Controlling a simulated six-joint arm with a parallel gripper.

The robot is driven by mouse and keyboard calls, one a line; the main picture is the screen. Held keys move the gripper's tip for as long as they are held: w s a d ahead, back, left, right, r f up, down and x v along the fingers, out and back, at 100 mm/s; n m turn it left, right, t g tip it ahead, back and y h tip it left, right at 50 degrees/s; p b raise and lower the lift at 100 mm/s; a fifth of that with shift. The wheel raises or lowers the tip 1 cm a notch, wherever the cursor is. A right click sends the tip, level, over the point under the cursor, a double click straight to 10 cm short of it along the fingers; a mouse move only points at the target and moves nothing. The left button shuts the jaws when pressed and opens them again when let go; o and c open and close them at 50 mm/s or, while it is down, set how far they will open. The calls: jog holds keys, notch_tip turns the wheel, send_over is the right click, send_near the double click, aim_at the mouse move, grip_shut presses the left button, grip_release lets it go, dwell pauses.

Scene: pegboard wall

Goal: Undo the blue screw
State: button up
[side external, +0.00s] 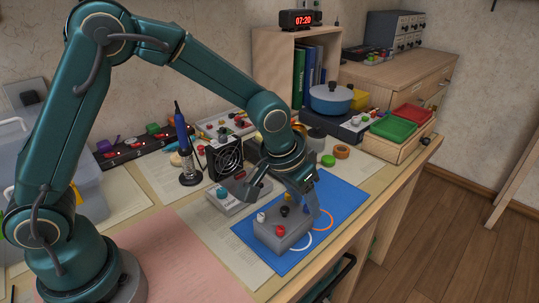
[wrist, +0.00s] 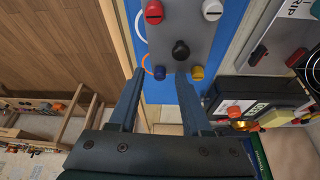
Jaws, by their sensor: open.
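A grey box (side external: 268,239) on a blue mat (side external: 333,196) carries several coloured screws. The blue screw (wrist: 160,72) shows in the wrist view near the box's edge; in the side view I cannot make it out behind my gripper. My gripper (wrist: 160,75) is open, with one fingertip on each side of the blue screw and gaps visible on both sides. It points down over the box's far right part in the side view (side external: 303,207). A black screw (wrist: 180,50), a yellow screw (wrist: 197,72), a red screw (wrist: 153,12) and a white screw (wrist: 212,8) are nearby.
The right finger sits between the blue and yellow screws. White and orange rings (side external: 320,221) are marked on the mat beside the box. A black fan (side external: 225,158) stands behind left. Green and red trays (side external: 393,127) sit at the back right.

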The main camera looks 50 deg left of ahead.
jog(key=shift+a+m+h, duration=0.2)
jog(key=shift+m+h, duration=0.5)
jog(key=shift+m, duration=1.1)
jog(key=s+a+r+t, duration=0.1)
jog(key=s+a+r, duration=0.15)
jog(key=r, duration=0.45)
jog(key=s+a+r+t, duration=0.1)
jog(key=s+r, duration=0.2)
jog(key=r, duration=0.3)
jog(key=s+a+f+n+y, duration=0.1)
jog(key=s+a, duration=0.1)
jog(key=s, duration=0.5)
jog(key=s+a+f+n+y, duration=0.1)
jog(key=s+a, duration=0.1)
jog(key=s, duration=0.4)
jog(key=shift+s+f+n+g, duration=0.3)
jog(key=shift+s+n, duration=0.1)
